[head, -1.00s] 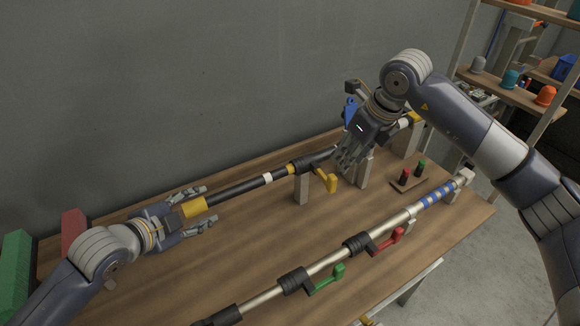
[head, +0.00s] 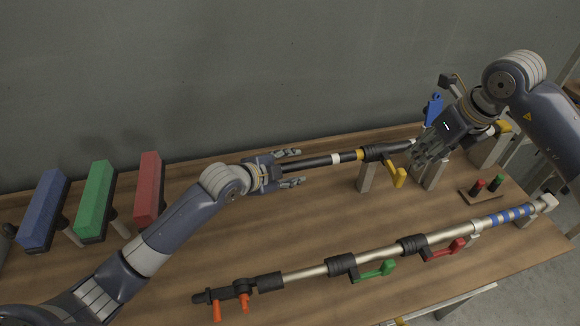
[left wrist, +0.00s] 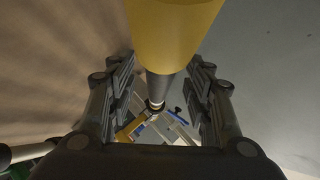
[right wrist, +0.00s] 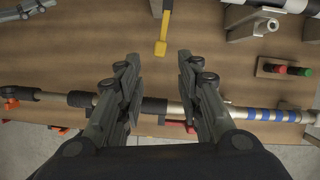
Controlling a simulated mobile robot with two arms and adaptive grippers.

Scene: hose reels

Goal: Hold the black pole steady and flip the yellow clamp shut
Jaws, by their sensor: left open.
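The black pole (head: 318,162) with a white band lies raised above the table, running left to right. Its yellow end (left wrist: 175,30) shows large between the left fingers in the left wrist view. My left gripper (head: 293,168) is open, with its fingers on either side of the pole and apart from it. The yellow clamp (head: 399,177) hangs its lever down and toward me from the black collar on the pole. It also shows at the top of the right wrist view (right wrist: 163,35). My right gripper (head: 423,152) is open and empty, right of the clamp; its fingers hide part of the pole's right end.
A metal pole (head: 310,271) with green (head: 375,272) and red (head: 445,250) levers runs along the front. Blue (head: 45,210), green (head: 96,202) and red (head: 150,188) blocks stand at left. A small button block (head: 484,195) sits at right. Table between the poles is clear.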

